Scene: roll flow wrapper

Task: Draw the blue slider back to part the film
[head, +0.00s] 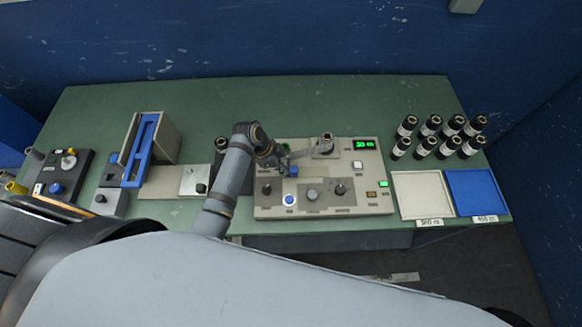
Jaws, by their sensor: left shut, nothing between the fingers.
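A small blue block (293,170), possibly the blue slider, sits on the beige control panel (372,207) at the centre of the bench. A larger blue frame (139,152) stands on a beige box to the left. I cannot tell for sure which is the slider. My left gripper (278,159) is over the panel's upper left part, shut and empty, just up and left of the small blue block. Contact cannot be told. The film cannot be made out. My right gripper is not in view.
The panel has knobs, a blue button (289,200) and a green display (364,144). Several black-capped rolls (429,127) stand at the right, behind a white tray (408,183) and a blue tray (470,190). A dark fixture (74,170) is at far left. The bench's back is clear.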

